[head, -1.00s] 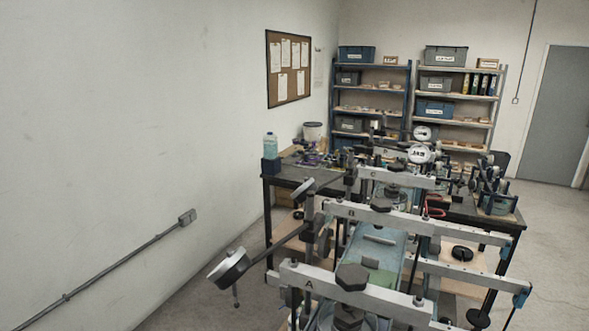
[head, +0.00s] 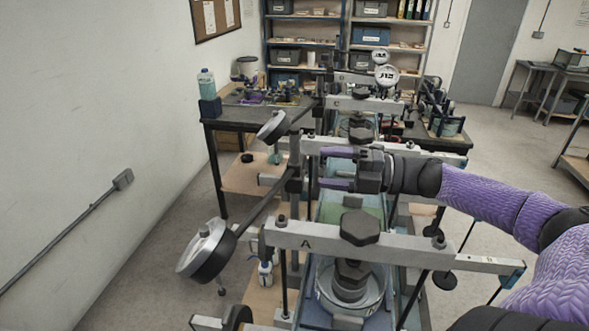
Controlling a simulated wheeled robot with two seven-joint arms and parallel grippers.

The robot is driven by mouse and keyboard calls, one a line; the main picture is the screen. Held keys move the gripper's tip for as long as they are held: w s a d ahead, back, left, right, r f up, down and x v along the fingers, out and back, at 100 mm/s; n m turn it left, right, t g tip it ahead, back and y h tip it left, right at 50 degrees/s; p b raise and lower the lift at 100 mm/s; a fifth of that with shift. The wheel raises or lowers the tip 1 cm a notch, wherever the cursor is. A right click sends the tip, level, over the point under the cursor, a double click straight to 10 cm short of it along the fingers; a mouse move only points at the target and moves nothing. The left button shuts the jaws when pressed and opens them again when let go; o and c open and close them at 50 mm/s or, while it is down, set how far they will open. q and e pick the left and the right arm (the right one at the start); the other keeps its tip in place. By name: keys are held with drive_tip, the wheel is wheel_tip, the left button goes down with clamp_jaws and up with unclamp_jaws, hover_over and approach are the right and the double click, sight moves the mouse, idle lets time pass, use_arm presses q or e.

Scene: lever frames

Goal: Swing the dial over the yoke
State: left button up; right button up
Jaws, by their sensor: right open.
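A round dial (head: 207,252) with a dark rim hangs out to the left on a dark swing arm (head: 262,207). That arm runs up to a dark post (head: 294,172) at the left end of the second yoke, which my right arm partly hides. The nearest yoke is a grey crossbar marked A (head: 390,244) with a dark hex knob. A second dial (head: 272,127) sticks out left further back. My right gripper (head: 321,168) comes in from the right, pointing left. Its purple fingers are open and apart, just right of the post, with nothing seen between them. My left gripper is out of view.
Two more dials (head: 386,76) stand over the far yokes. A dark-topped bench (head: 228,114) with a blue-capped bottle (head: 206,85) is behind. A small white bottle (head: 266,273) is below yoke A. Open floor and a wall lie left.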

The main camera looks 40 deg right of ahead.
sight(306, 167)
drive_tip(key=b+x, duration=0.2)
drive_tip(key=x, duration=0.1)
drive_tip(key=f+b+x, duration=0.1)
drive_tip(key=x, duration=0.1)
drive_tip(key=shift+w, duration=0.35)
drive_tip(key=shift+w+a+r+b, duration=0.1)
drive_tip(key=shift+a+r+b, duration=0.05)
drive_tip(key=shift+b, duration=0.2)
drive_tip(key=shift+r, duration=0.2)
clamp_jaws()
idle(0.5)
